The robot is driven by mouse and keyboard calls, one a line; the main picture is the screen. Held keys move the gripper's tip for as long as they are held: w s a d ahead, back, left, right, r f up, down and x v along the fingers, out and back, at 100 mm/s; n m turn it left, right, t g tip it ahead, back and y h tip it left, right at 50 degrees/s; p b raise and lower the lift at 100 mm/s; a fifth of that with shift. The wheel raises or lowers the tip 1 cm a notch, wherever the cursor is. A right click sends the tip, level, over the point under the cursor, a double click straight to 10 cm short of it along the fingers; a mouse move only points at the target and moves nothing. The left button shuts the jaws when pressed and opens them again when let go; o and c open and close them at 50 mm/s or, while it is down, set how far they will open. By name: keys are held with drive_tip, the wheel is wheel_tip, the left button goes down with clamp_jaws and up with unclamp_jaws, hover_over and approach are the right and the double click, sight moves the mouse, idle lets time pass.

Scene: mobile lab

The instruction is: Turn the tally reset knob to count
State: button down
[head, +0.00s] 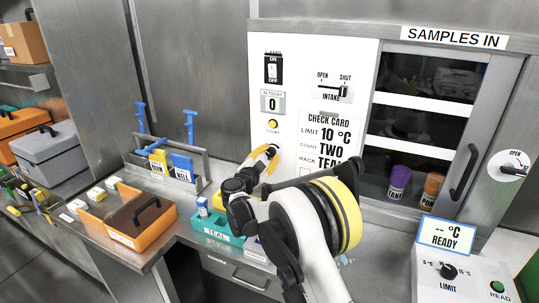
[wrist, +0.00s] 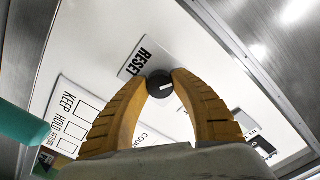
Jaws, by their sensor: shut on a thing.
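The tally reset knob (wrist: 160,86) is a round black knob with a white pointer mark, seen in the wrist view. The yellow fingers of my gripper (wrist: 159,88) are closed on it from both sides. A plate reading RESET (wrist: 136,62) lies beside it, and a partly hidden label starting COU shows below. In the head view, my gripper (head: 272,150) is at the white panel (head: 345,55), under the yellow count button (head: 272,124). The tally window (head: 271,102) reads 0.
A check card (head: 331,135) is on the panel, right of my gripper. A rack with blue-handled tools (head: 165,165), an orange box (head: 140,220) and a teal bin (head: 218,237) stand on the bench to the left. A control box (head: 465,281) is at the lower right.

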idle(0.4)
drive_tip(key=c, duration=1)
unclamp_jaws()
drive_tip(key=v, duration=1.2)
drive_tip(key=shift+r, duration=0.1)
